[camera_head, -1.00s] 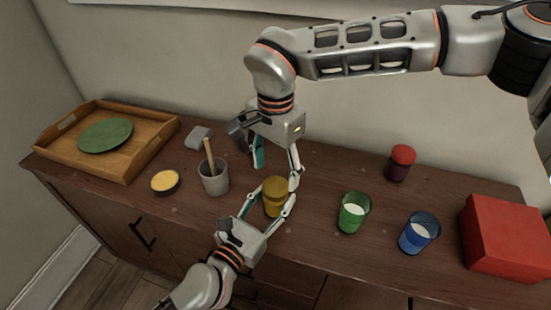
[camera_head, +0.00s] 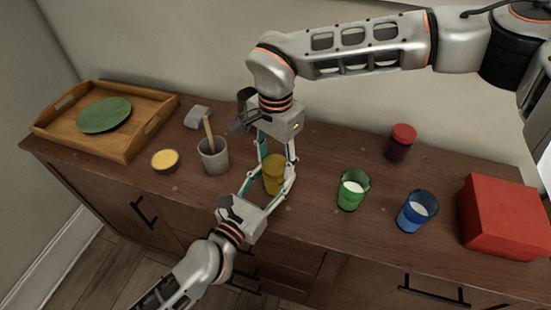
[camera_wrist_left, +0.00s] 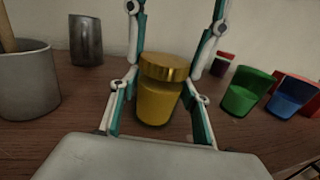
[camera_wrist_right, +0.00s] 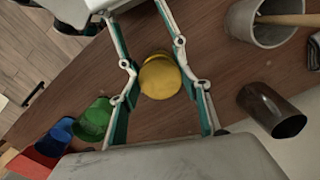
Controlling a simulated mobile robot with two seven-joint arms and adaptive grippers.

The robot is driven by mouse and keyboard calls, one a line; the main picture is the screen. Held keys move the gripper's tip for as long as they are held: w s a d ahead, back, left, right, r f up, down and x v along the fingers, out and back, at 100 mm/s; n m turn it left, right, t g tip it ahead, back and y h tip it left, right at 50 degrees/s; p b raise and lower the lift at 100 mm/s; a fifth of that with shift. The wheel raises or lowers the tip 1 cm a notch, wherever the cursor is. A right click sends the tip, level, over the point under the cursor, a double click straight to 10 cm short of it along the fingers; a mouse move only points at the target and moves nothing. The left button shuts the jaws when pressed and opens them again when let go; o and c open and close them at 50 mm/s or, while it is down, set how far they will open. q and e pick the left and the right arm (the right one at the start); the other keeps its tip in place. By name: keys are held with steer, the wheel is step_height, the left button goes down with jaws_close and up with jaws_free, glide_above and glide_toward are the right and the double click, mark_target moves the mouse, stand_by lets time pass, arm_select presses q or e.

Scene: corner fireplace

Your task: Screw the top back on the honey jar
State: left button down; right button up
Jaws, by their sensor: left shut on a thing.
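The honey jar (camera_wrist_left: 157,106) is a yellow jar with a gold top (camera_wrist_left: 163,67) sitting on it; I cannot tell how tightly. It stands upright on the wooden counter (camera_head: 318,215), and also shows in the head view (camera_head: 274,180). My left gripper (camera_wrist_left: 160,84) comes in low from the front and is shut on the jar's body. My right gripper (camera_wrist_right: 163,84) reaches down from above. Its fingers are open on either side of the top, with a gap visible between them and it.
A grey cup (camera_head: 213,160) with a wooden stick and a small yellow-filled bowl (camera_head: 165,161) are left of the jar. Green (camera_head: 352,192) and blue (camera_head: 418,211) glasses, a red-topped jar (camera_head: 401,142) and a red box (camera_head: 505,215) are right. A wooden tray (camera_head: 140,140) is far left.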

steer(key=m, duration=2.5)
steer(key=shift+f, duration=0.1)
steer(key=o, duration=1.3)
step_height(320, 180, up, 12)
